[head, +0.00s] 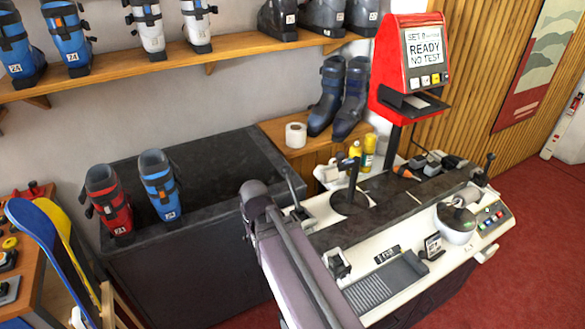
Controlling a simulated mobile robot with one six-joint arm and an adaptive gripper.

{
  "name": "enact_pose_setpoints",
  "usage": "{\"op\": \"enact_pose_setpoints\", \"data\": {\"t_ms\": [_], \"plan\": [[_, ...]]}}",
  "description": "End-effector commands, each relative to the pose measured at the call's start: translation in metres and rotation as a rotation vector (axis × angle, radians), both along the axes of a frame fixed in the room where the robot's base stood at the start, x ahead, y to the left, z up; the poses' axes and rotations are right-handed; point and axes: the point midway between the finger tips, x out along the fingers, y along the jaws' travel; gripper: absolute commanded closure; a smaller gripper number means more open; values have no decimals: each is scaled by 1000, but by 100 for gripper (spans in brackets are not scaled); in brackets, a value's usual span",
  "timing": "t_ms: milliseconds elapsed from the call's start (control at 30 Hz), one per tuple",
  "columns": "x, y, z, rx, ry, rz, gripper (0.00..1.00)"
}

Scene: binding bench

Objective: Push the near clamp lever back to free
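The white binding bench (408,287) fills the lower right. Near its front left edge, a small dark clamp-like block (340,264) sits right beside my arm; no lever can be made out clearly on it. A dark lever (293,188) leans up and left at the bench's left end, above a small base partly behind my arm. Another dark lever (487,165) stands at the far right end. I cannot tell which lever belongs to the near clamp. My grey arm crosses the bench's left part. My gripper does not show in this view.
A dark post on a round base (350,201) stands mid-bench. A round domed device (455,223) and coloured buttons (492,216) are at right. Bottles (368,150) stand behind. A dark cabinet (200,270) holds two boots left.

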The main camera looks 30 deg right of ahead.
Motion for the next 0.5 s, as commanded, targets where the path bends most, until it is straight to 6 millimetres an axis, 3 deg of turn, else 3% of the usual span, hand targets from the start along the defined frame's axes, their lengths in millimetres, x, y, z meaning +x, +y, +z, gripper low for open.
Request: {"op": "enact_pose_setpoints", "data": {"t_ms": [500], "plan": [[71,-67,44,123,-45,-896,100]]}}
